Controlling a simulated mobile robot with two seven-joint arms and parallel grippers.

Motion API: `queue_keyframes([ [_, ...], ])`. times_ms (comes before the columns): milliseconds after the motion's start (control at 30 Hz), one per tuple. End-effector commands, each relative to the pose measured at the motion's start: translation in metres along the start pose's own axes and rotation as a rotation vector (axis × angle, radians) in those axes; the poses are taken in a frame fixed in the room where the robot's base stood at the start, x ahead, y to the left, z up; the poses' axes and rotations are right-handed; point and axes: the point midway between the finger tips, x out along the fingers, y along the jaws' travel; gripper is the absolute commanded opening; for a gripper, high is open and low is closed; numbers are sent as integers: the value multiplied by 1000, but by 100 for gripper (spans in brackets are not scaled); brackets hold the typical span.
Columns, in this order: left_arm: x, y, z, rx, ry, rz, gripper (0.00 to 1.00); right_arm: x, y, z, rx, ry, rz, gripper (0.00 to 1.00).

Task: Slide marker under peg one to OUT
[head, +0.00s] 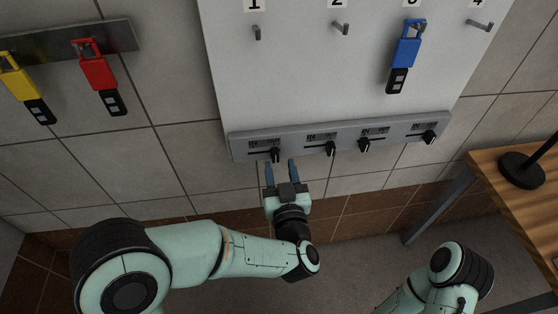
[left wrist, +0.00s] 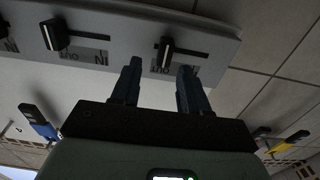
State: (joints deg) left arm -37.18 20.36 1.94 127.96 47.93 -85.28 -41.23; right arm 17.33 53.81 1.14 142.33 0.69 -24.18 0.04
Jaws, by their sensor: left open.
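The marker under peg one (head: 276,154) is a small black slider with a pale edge on the grey strip (head: 238,147). It stands near the right end of its slot in the head view, on the OUT side. The left wrist view shows the marker (left wrist: 166,54) beside the upside-down OUT label, with most of the slot running towards IN. My left gripper (head: 280,168) is open and empty just below the marker. In the left wrist view its fingers (left wrist: 158,80) lie to either side of the marker, with no clear contact. My right gripper is out of view.
Other markers (head: 330,148) sit along the strip to the right. Above, a blue padlock (head: 407,48) hangs on the white board (head: 285,75). Red (head: 95,70) and yellow (head: 20,83) padlocks hang at left. A wooden table (head: 515,200) stands at right.

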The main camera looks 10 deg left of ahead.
Motion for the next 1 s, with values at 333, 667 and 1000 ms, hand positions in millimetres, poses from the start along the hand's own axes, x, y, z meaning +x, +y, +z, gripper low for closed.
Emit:
queue_keyframes([
  [333, -77, 2, 0, 0, 1, 7, 45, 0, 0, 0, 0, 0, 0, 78],
  [667, -103, 1, 0, 0, 1, 3, 45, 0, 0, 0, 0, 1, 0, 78],
  [1000, -103, 1, 0, 0, 0, 3, 45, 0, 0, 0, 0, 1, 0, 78],
])
